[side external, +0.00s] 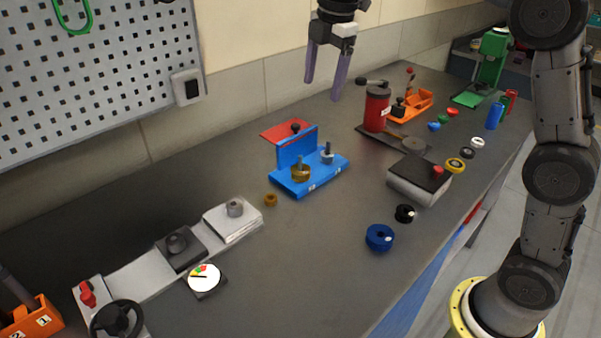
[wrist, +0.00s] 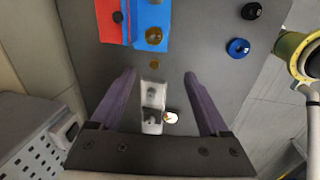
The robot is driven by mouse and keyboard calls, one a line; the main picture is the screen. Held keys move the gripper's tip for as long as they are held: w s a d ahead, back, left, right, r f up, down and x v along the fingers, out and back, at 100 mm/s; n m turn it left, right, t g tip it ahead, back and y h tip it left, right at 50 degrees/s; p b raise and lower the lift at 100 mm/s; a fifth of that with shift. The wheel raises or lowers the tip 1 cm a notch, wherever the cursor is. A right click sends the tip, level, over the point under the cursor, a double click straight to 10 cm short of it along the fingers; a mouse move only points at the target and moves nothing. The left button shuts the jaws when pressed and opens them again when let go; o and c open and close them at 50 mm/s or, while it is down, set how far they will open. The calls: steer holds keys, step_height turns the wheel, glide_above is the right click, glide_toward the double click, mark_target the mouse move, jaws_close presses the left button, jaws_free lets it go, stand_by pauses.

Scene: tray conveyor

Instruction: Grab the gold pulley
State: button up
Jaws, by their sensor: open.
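A gold round part, pulley-like (side external: 300,174), sits around a post on the blue fixture (side external: 290,186); the wrist view shows it at the top (wrist: 153,36). A smaller gold round piece (side external: 270,200) lies on the bench just left of the fixture; it also shows in the wrist view (wrist: 154,64). I cannot tell for certain which one the task calls the gold pulley. My gripper (side external: 322,90) is open and empty, high above the bench, apart from both. Its purple fingers show spread in the wrist view (wrist: 160,74).
The blue fixture has a red flap (side external: 290,131) and a second post with a grey part (side external: 327,157). A grey linear stage (side external: 140,277) and a dial (side external: 204,279) lie to the left. Blue (side external: 380,238) and black (side external: 405,213) round parts lie right, with free bench between.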

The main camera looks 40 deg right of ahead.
steer(key=g, duration=0.1)
glide_above(299, 166)
step_height(299, 166, down, 8)
steer(key=shift+g, duration=0.5)
steer(key=f, duration=1)
steer(key=shift+w+f, duration=0.2)
steer(key=shift+f, duration=0.1)
steer(key=shift+s+d+f, duration=0.1)
steer(key=shift+s+f, duration=0.05)
steer(key=shift+f, duration=2.95)
steer(key=shift+r, duration=0.1)
steer(key=c, duration=1.2)
